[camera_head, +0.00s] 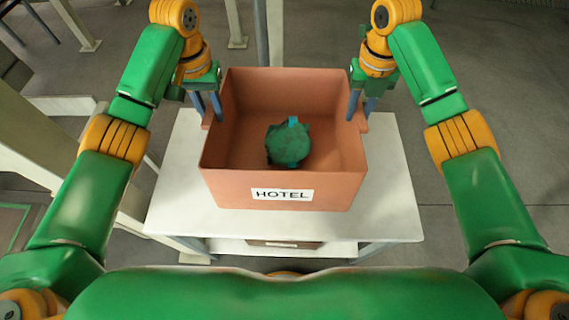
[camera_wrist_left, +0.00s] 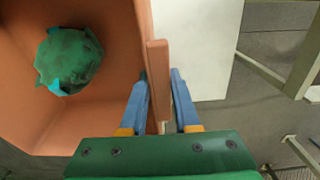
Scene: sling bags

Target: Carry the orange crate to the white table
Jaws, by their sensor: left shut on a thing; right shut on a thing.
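The orange crate (camera_head: 225,180) has a white label reading HOTEL on its near wall. It is over the white table (camera_head: 390,190); I cannot tell whether its base touches the tabletop. A green bag with blue parts (camera_head: 288,145) lies inside the crate. My left gripper (camera_head: 207,118) is shut on the crate's left side handle, and the left wrist view shows its blue fingers (camera_wrist_left: 160,100) on both sides of that handle. My right gripper (camera_head: 362,115) is shut on the crate's right side handle. The crate also shows in the left wrist view (camera_wrist_left: 110,120).
The table has a lower shelf (camera_head: 330,249) with a brown box (camera_head: 283,243) partly visible on it. Pale metal frame beams (camera_head: 55,160) stand at the left. Grey floor (camera_head: 500,110) is open at the right.

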